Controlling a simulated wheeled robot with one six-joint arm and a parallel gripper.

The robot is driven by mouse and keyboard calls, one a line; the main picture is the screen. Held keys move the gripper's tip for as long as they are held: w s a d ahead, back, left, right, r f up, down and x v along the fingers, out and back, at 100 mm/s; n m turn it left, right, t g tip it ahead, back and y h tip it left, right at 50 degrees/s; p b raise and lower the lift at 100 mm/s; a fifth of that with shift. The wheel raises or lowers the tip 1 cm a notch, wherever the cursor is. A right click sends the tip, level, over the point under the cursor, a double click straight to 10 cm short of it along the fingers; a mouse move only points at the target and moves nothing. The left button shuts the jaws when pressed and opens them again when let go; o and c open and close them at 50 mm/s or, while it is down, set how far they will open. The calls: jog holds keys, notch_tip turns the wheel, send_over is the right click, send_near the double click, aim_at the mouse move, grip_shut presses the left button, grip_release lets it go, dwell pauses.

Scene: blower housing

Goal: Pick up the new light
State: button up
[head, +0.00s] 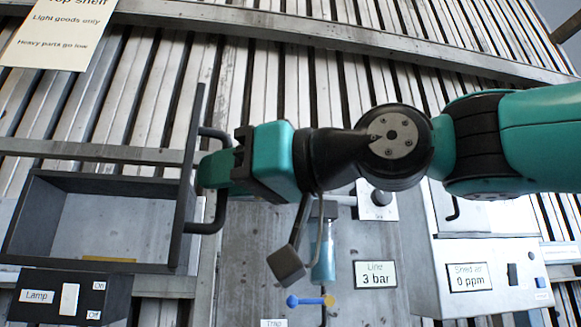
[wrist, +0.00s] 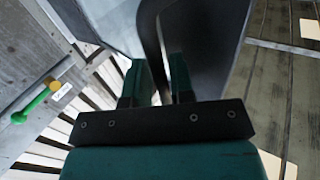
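I cannot identify the new light in either view. A dark open-fronted cabinet (head: 120,225) is at the left in the head view, with a small yellowish thing (head: 108,260) low inside, too little visible to name. Its dark door (head: 187,190) stands swung open, seen edge-on. The black door handle (head: 215,222) sticks out to the right. My gripper (head: 212,170) is at the middle of this handle and hides that part. In the wrist view, the fingers (wrist: 160,82) appear closed around the dark handle bar, beside the grey door panel (wrist: 215,40).
A black box labelled Lamp (head: 70,297) with a switch sits below the cabinet. A blue and yellow valve lever (head: 310,301) and a blue cylinder (head: 323,260) are at lower middle. A pale control box (head: 490,275) stands at right. A shelf sign (head: 60,32) hangs upper left.

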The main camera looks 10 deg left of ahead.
jog(key=s+d+b, duration=0.2)
jog(key=d+b, duration=0.3)
jog(key=d, duration=1.2)
jog(key=shift+s+b, duration=0.35)
jog(key=shift+b, duration=0.05)
jog(key=shift+d, duration=0.1)
jog(key=w+d+f+m+t+h+b, duration=0.1)
jog(key=w+f+m+h, duration=0.25)
jog(key=f, duration=0.85)
jog(key=w+d+f+m+t+h+b, duration=0.1)
jog(key=w+f+m+h, duration=0.25)
jog(key=f, duration=0.85)
jog(key=s+d+f+g+h, duration=0.1)
jog(key=s+d+f+h, duration=0.1)
jog(key=f, duration=0.6)
jog(key=s+d+f+m+g+h, duration=0.1)
jog(key=s+d+f+g+h, duration=0.1)
jog(key=s+d+f, duration=0.3)
jog(key=s+d+f+m+g+h, duration=0.1)
jog(key=s+f, duration=0.4)
jog(key=f, duration=0.8)
jog(key=shift+d+f+g+h+b, duration=0.2)
jog(key=shift+d+g+h+b, duration=0.2)
jog(key=shift+d+h, duration=0.6)
